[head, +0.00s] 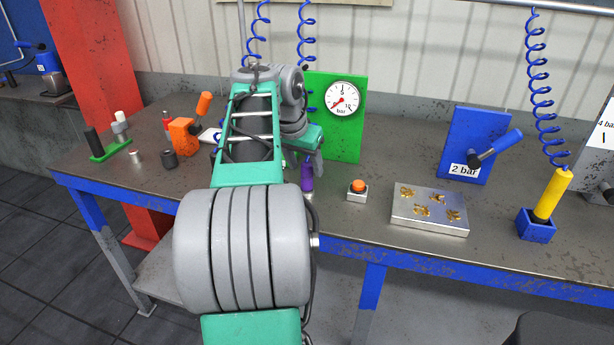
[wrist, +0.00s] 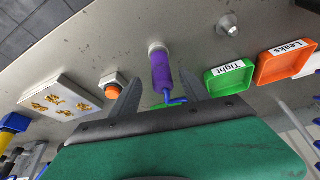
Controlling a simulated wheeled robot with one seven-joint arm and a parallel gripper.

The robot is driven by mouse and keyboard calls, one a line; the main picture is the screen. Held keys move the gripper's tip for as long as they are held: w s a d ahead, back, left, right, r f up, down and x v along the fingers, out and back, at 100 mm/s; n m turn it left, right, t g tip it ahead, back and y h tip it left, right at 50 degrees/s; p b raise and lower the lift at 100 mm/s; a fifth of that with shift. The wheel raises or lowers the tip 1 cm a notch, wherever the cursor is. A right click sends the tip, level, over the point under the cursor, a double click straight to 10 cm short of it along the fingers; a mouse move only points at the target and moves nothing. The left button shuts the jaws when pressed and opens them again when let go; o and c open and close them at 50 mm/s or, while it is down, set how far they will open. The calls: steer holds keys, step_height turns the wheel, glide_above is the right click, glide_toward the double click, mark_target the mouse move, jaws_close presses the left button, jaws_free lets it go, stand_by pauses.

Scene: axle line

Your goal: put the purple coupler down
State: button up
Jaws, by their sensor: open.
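The purple coupler (head: 307,178) stands upright on the bench just in front of my wrist, with a grey metal end at its foot. In the wrist view the purple coupler (wrist: 161,72) lies between the two spread fingers of my gripper (wrist: 161,78). Gaps show on both sides of it, so my gripper is open around it and not pressing on it. A small blue piece (wrist: 175,100) sticks out of its near end. In the head view my arm hides most of the gripper.
An orange button (head: 357,186) and a metal plate with brass pieces (head: 429,225) are to the right. The wrist view shows a green "Tight" tray (wrist: 229,80), an orange "Leaks" tray (wrist: 285,64) and a nut (wrist: 229,24). A green gauge panel (head: 346,140) stands behind.

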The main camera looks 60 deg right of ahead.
mark_target(305, 165)
steer(key=x, duration=0.3)
steer(key=shift+w+d+f, duration=0.1)
steer(key=shift+d+f, duration=0.1)
steer(key=shift+d, duration=0.05)
jaws_close()
stand_by(0.4)
